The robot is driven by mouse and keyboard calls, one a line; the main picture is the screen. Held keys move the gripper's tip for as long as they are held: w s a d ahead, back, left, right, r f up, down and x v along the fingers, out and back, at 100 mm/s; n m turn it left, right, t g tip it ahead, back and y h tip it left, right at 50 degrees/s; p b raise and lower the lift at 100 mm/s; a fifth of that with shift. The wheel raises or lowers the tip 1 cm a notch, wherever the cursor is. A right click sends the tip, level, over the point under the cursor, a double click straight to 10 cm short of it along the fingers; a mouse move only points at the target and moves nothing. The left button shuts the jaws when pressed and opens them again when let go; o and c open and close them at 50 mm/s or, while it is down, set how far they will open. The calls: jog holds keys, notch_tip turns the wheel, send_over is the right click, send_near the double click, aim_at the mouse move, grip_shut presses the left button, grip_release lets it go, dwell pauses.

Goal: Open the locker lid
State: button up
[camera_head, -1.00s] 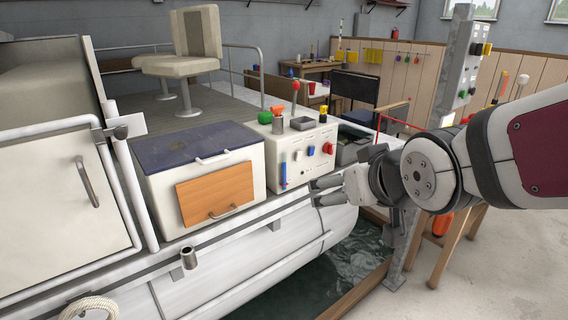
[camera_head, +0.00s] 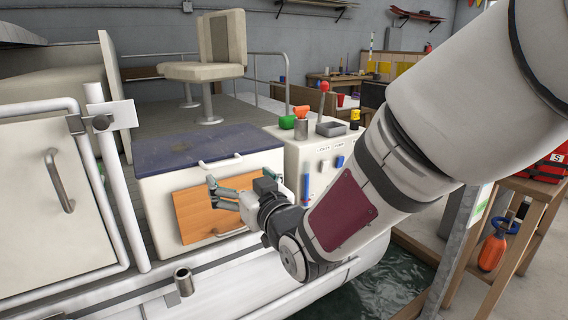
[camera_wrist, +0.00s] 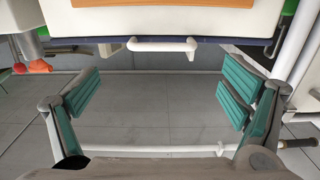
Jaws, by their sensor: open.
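The locker (camera_head: 160,190) is a white box with a shut dark blue lid (camera_head: 190,148) on the boat deck. A white bar handle (camera_head: 220,162) sits on the lid's front edge. An orange drawer-like front panel (camera_head: 186,217) with its own lower handle is on the locker's face. My gripper (camera_head: 212,192) is open and empty, in front of the panel and a little below the lid handle. In the wrist view the lid handle (camera_wrist: 162,44) lies between and beyond my spread teal-padded fingers (camera_wrist: 162,92), apart from them.
A white control box (camera_head: 318,160) with switches, a red-knobbed lever and cups stands right of the locker. A white cabinet door (camera_head: 45,200) and rails (camera_head: 118,190) are close on the left. A swivel seat (camera_head: 210,70) is behind. Water lies below right.

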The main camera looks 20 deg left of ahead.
aim_at(226, 164)
jog(key=x, duration=0.9)
jog(key=shift+w+a, duration=0.15)
jog(key=shift+w, duration=0.1)
